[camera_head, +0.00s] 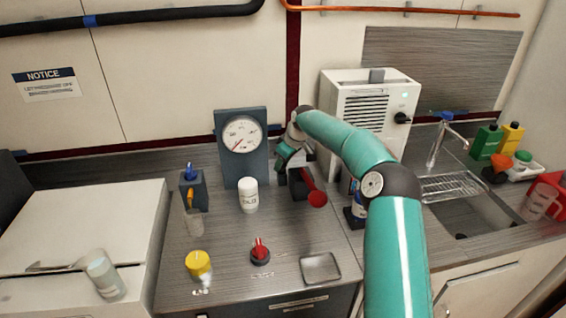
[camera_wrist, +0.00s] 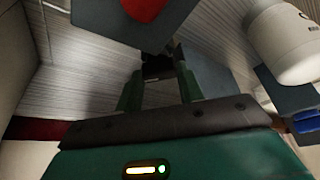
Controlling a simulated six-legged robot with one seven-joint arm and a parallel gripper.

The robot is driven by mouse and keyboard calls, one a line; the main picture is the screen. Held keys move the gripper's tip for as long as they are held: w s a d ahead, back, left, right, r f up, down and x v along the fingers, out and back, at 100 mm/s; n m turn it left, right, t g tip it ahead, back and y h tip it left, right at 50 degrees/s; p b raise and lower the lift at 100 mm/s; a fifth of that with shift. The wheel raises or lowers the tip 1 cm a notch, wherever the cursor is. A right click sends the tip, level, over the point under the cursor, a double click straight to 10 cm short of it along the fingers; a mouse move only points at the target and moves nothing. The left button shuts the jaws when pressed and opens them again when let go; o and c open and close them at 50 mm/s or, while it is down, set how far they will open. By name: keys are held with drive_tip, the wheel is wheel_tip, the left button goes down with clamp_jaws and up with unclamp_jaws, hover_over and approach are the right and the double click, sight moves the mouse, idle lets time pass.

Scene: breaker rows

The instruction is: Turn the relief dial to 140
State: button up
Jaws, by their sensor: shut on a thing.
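A round white gauge (camera_head: 241,135) with a red needle pointing to the lower left stands on a dark upright panel (camera_head: 229,172) at the back of the counter. I cannot read its numbers. My gripper (camera_head: 291,166) is right of it, at a dark block with a red lever (camera_head: 315,198). In the wrist view my gripper (camera_wrist: 156,80) has its two green fingers shut on a small dark part, perhaps the relief dial's knob, below a grey plate with a red round piece (camera_wrist: 144,8). The dial's marks are hidden.
A white bottle (camera_head: 248,195) stands in front of the gauge and shows in the wrist view (camera_wrist: 283,45). A red knob (camera_head: 260,252), a yellow-capped jar (camera_head: 199,264) and a shallow tray (camera_head: 320,268) are at the front. A white machine (camera_head: 370,110) stands behind my arm.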

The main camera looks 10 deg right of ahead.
drive_tip(key=shift+d, duration=0.1)
idle(0.3)
drive_tip(key=o, duration=0.7)
drive_tip(key=shift+s+r, duration=0.1)
drive_tip(key=v, duration=1.3)
drive_tip(key=shift+d+r, duration=0.1)
drive_tip(key=shift+r, duration=0.25)
